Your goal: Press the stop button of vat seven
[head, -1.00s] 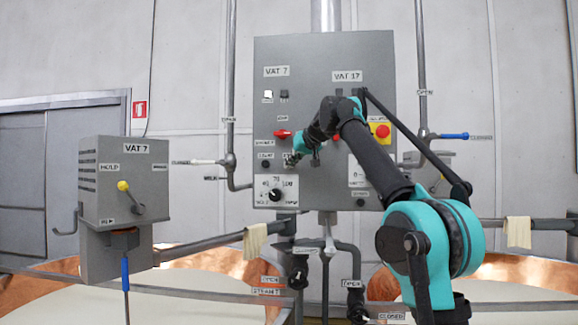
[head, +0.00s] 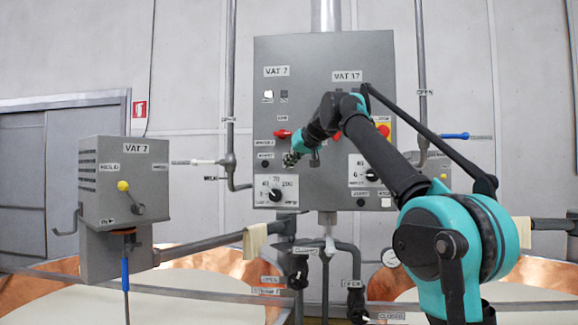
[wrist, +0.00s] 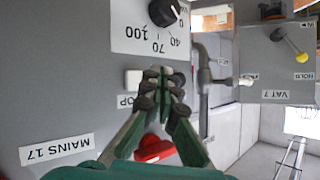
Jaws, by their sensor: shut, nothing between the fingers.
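The grey control panel (head: 325,60) has a VAT 7 column on its left and a VAT 17 column on its right. My gripper (head: 290,160) is shut and empty, low in the VAT 7 column, below the red rotary switch (head: 283,133). It hides that spot of the panel in the head view. In the wrist view, which is upside down, a white square button (wrist: 133,79) shows just left of my closed fingertips (wrist: 160,75). Its label, partly hidden, reads "OP". I cannot tell whether the fingertips touch the panel or the button.
The VAT 7 dial (head: 276,195) sits just below my gripper and a black button (head: 265,163) to its left. A grey VAT 7 box (head: 124,180) with a yellow-knobbed lever stands at left. Copper vats (head: 40,290) and pipes lie below.

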